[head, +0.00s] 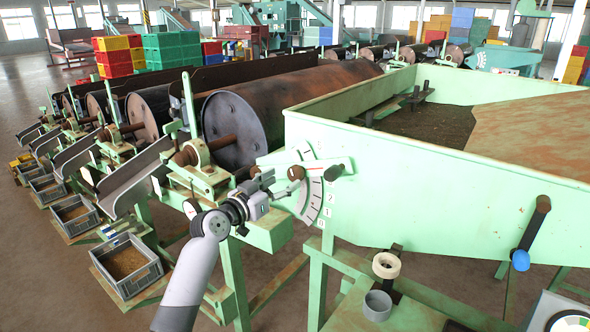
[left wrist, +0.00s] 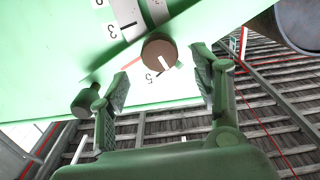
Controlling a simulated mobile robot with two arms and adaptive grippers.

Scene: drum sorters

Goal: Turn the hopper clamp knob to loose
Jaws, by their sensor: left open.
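The hopper (head: 430,185) is a pale green open bin with a numbered dial plate (head: 315,195) on its side. A round brown knob (head: 296,173) sits by the dial; I take it as the clamp knob. In the left wrist view the brown knob (left wrist: 157,52) shows a white mark on its face. A dark green knob (head: 335,172) stands beside it. My left gripper (head: 272,186) is open and empty in front of the dial. In the left wrist view its fingers (left wrist: 161,68) appear on either side of the brown knob, without visible contact. My right gripper is out of view.
A dark drum (head: 235,130) and its green frame stand left of the dial. A lever with a blue end (head: 520,260) is on the hopper's right side. A cream ring knob (head: 386,265) and grey cup (head: 377,305) are below. Grey crates (head: 127,262) stand lower left.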

